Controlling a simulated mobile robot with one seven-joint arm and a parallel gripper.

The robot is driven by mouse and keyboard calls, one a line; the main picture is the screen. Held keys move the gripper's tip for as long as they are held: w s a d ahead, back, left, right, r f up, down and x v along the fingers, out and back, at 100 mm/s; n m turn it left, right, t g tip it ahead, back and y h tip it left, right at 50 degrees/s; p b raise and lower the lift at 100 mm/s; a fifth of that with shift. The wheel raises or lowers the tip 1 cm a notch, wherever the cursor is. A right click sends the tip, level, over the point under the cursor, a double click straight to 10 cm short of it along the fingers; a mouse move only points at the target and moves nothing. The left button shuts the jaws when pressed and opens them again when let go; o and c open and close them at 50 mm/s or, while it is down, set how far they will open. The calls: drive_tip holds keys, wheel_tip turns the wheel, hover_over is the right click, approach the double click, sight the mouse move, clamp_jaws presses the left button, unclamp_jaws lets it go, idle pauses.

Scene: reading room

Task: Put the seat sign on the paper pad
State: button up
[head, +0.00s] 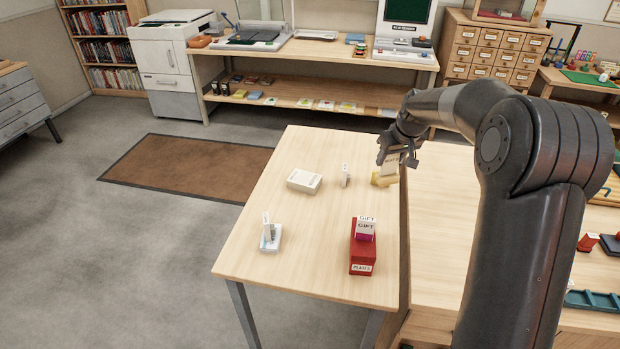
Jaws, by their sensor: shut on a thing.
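My gripper (396,158) is at the far right part of the light wooden table. It is shut on a small pale upright card, which looks like the seat sign (392,166); its lettering is too small to read. The card is at a yellow block (382,180); I cannot tell whether it touches the block or is just above it. A flat white block with faint print on top, which looks like the paper pad (304,181), lies to the left, apart from my gripper. Its top is bare.
A small white upright piece (346,174) stands between the white block and my gripper.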

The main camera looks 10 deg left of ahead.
drive_tip(key=w+a+r+n+y, duration=0.1)
drive_tip(key=w+a+r+n, duration=0.15)
drive_tip(key=a, duration=0.95)
drive_tip(key=shift+n+g, duration=0.3)
drive_tip(key=shift+n, duration=0.05)
drive_tip(key=shift+w+a+f, duration=0.35)
drive_tip(key=shift+a+f, duration=1.6)
drive_tip(key=shift+w+a+f, duration=0.3)
drive_tip(key=shift+a+f, duration=1.65)
drive_tip(key=shift+w+a+f, duration=0.35)
drive_tip(key=shift+a+f, duration=1.6)
drive_tip(key=o, duration=1.3)
drive_tip(key=shift+f, duration=0.15)
drive_tip(key=v, duration=1.2)
drive_tip(key=shift+d, duration=0.15)
